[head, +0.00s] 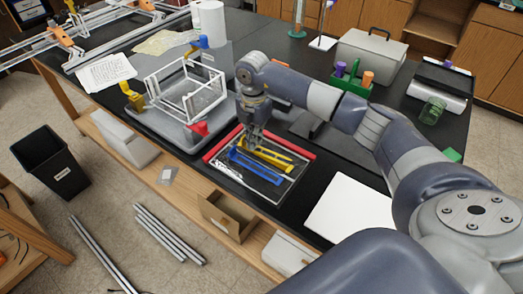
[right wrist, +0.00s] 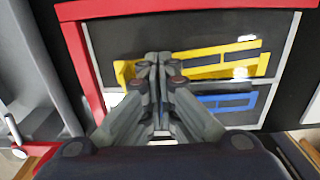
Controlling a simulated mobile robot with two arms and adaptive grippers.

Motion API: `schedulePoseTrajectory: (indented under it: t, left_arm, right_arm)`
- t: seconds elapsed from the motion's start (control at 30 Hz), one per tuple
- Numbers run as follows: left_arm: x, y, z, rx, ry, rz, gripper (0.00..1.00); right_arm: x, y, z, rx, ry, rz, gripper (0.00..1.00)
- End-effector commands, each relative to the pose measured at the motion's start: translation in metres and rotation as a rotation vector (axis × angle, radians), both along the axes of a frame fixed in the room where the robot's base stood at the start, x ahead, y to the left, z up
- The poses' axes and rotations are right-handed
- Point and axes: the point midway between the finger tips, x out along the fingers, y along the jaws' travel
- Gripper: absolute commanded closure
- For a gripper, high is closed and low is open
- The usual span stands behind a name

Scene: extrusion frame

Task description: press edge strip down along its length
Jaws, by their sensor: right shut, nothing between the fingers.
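A dark rectangular panel or shallow tray (head: 287,181) lies on the black bench, with red strips (head: 276,140) along its far and left edges and pale strips on other edges. The red strip also spans the top of the right wrist view (right wrist: 200,9). I cannot tell which strip is the edge strip. A yellow slotted piece (head: 270,158) and a blue slotted piece (head: 257,168) lie inside. My right gripper (head: 252,146) points down over the left end of the yellow piece, shut and empty; its fingertips (right wrist: 158,58) overlap that piece. Contact is unclear. My left gripper is out of view.
A white bar frame (head: 190,92) with coloured corner clamps stands on a grey plate behind left. A white sheet (head: 350,208) lies to the right. A green caddy (head: 350,82) and a grey case (head: 368,52) stand behind my right arm. The bench's front edge is close.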

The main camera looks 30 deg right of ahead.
Motion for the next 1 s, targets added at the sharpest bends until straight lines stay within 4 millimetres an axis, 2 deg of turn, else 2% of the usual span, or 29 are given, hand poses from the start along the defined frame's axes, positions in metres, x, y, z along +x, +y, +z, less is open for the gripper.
schedulePoseTrajectory:
  t: [0.67, 1.0]
  left_arm:
    - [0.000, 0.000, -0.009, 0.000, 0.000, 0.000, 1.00]
    - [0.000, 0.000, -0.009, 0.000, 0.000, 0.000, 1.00]
  right_arm:
    - [0.000, 0.000, -0.015, 0.000, 0.001, 0.000, 1.00]
    - [-0.001, 0.000, -0.015, -0.001, 0.002, 0.000, 1.00]
